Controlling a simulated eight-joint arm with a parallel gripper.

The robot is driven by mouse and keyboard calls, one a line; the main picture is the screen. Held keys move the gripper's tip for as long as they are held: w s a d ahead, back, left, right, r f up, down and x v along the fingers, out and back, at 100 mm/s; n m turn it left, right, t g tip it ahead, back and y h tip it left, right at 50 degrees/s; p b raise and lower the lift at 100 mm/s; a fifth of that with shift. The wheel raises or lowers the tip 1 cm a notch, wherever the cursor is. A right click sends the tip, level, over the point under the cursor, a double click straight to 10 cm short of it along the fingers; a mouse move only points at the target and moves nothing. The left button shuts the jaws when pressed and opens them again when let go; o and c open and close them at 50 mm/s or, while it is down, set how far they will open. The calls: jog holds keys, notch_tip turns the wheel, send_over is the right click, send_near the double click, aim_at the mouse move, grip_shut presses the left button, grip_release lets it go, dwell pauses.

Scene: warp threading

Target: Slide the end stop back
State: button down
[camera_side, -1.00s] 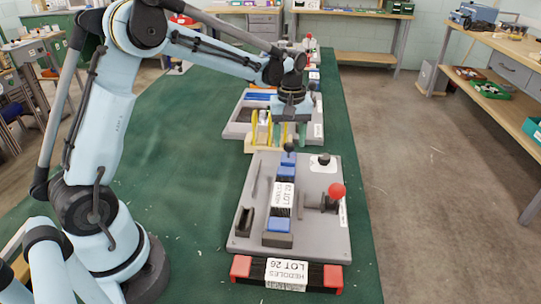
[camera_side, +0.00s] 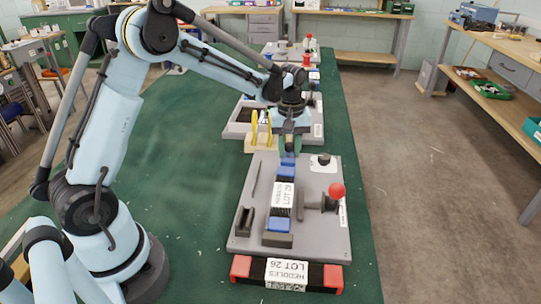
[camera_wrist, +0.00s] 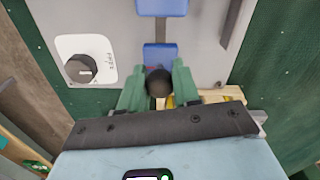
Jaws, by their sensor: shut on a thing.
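The end stop is a small blue block (camera_side: 287,163) with a black ball knob (camera_wrist: 158,82), at the far end of the rail on the grey fixture plate (camera_side: 248,222). My gripper (camera_side: 290,147) is low over that end of the plate. In the wrist view its two green fingers (camera_wrist: 158,88) are shut on the knob from both sides. The blue block also shows in the wrist view (camera_wrist: 160,52), just beyond the knob. A white-labelled stack of heddles (camera_side: 284,195) sits on the rail, with blue blocks at its ends.
A red-knobbed lever (camera_side: 337,190) stands right of the stack, and a black dial (camera_side: 323,160) sits at the plate's far right. A yellow-pronged wooden holder (camera_side: 255,143) is close behind my gripper. A red-ended box (camera_side: 287,273) lies in front. Green table is clear at left.

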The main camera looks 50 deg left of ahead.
jog(key=shift+w+a, duration=1.15)
jog(key=c, duration=0.9)
grip_release()
jog(key=shift+o, duration=0.2)
jog(key=shift+r, duration=0.1)
jog(key=shift+s+d+r, duration=0.1)
jog(key=shift+r, duration=0.2)
notch_tip(320, 180, up, 11)
jog(key=shift+r, duration=0.15)
